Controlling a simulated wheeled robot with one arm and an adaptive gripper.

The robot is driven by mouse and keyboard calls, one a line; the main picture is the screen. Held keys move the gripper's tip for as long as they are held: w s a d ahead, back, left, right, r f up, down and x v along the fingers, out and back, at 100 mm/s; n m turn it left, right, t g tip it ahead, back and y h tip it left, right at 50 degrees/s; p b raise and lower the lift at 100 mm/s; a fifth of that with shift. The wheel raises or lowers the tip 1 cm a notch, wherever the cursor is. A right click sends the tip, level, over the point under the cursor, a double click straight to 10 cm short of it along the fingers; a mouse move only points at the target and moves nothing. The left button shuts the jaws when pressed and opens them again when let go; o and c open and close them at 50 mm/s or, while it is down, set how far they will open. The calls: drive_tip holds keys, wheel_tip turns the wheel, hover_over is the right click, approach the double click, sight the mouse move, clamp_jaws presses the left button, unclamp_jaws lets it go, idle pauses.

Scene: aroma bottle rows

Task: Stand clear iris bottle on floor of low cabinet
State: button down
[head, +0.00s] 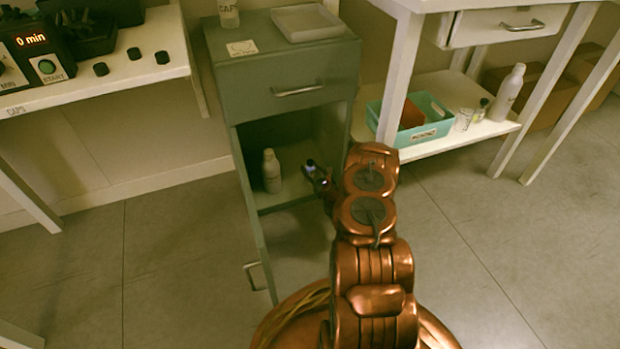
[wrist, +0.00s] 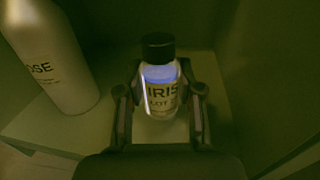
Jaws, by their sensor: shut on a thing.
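The clear iris bottle (wrist: 160,88) has a black cap and a label reading IRIS; it is upright between the fingers of my gripper (wrist: 162,100) in the wrist view. My gripper is shut on it. In the head view my gripper (head: 316,178) reaches into the open low cabinet (head: 292,75), with the small bottle (head: 310,164) at its tip. The bottle is over the cabinet floor (head: 275,198); I cannot tell whether its base touches it, as the fingers and wrist hide the lower part.
A tall white bottle labelled ROSE (wrist: 45,70) stands to the left on the cabinet floor, also in the head view (head: 271,171). The cabinet door (head: 262,250) hangs open. A teal bin (head: 425,118) sits on the shelf at right. A white tray (head: 306,22) lies on top of the cabinet.

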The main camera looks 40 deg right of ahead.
drive_tip(key=shift+w+f+b, duration=0.2)
drive_tip(key=shift+f+b, duration=0.9)
drive_tip(key=shift+f, duration=0.65)
drive_tip(key=shift+f, duration=0.15)
drive_tip(key=c, duration=0.7)
unclamp_jaws()
drive_tip(key=shift+c, duration=0.2)
drive_tip(key=shift+s+r, duration=0.25)
drive_tip(key=shift+s, duration=0.1)
drive_tip(key=s+a+p, duration=0.1)
drive_tip(key=s+p, duration=0.4)
drive_tip(key=s, duration=0.6)
drive_tip(key=shift+s, duration=0.2)
